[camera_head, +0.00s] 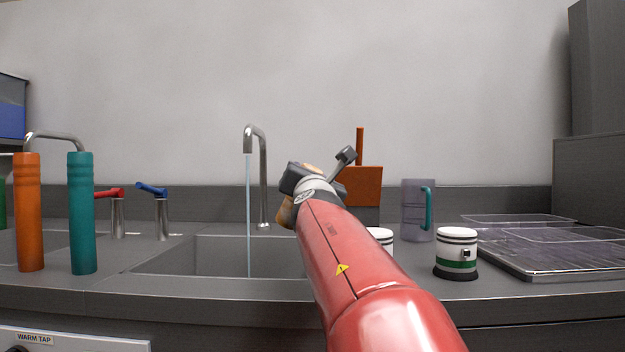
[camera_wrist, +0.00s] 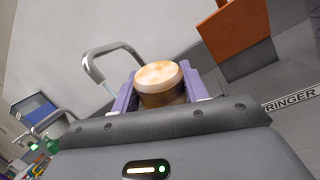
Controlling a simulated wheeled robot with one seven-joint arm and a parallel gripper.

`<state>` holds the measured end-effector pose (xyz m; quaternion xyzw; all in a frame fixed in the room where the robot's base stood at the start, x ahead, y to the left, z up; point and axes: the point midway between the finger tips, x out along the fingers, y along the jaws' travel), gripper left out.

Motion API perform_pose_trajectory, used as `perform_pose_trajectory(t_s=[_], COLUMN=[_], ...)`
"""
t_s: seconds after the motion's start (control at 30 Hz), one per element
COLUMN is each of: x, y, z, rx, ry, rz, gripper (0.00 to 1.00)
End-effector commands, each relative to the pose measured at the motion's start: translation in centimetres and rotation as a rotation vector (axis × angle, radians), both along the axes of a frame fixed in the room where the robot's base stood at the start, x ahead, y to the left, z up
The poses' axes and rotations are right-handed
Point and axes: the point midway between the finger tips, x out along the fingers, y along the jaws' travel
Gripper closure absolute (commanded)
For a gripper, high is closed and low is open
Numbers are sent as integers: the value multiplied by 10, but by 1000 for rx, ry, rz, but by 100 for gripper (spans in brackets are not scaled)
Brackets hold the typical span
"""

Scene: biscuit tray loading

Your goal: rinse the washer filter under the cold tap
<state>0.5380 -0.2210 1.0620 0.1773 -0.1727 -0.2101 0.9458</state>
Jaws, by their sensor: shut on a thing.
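My gripper (camera_wrist: 158,88) is shut on a short round tan-brown piece with a pale mottled top, which looks like the washer filter (camera_wrist: 160,76). The purple fingers stand on both sides of it. In the head view my gripper (camera_head: 292,190) is above the sink's right part, to the right of the water stream (camera_head: 248,210); its fingers are mostly hidden. The bent metal tap (camera_head: 263,160) is running into the sink (camera_head: 195,258). It also shows in the wrist view (camera_wrist: 88,65), left of the held piece. A blue lever (camera_head: 152,189) and a red lever (camera_head: 108,193) stand left.
Orange (camera_head: 29,215) and teal (camera_head: 81,215) cylinders stand at the left front. An orange block with a handle (camera_head: 362,185) is behind my arm. A purple-grey jug (camera_head: 412,210), a white-and-green canister (camera_head: 457,262) and a wire-topped tray (camera_head: 520,272) stand right. A "WARM TAP" label (camera_head: 35,339) is at lower left.

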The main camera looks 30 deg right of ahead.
Motion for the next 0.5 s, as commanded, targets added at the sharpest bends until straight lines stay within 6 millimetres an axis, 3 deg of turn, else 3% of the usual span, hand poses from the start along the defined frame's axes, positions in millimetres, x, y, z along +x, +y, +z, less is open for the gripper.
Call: perform_pose_trajectory(t_s=[0.5], x=[42], y=[27], z=[-7], rx=[1], ry=[2], rz=[2], gripper=[80])
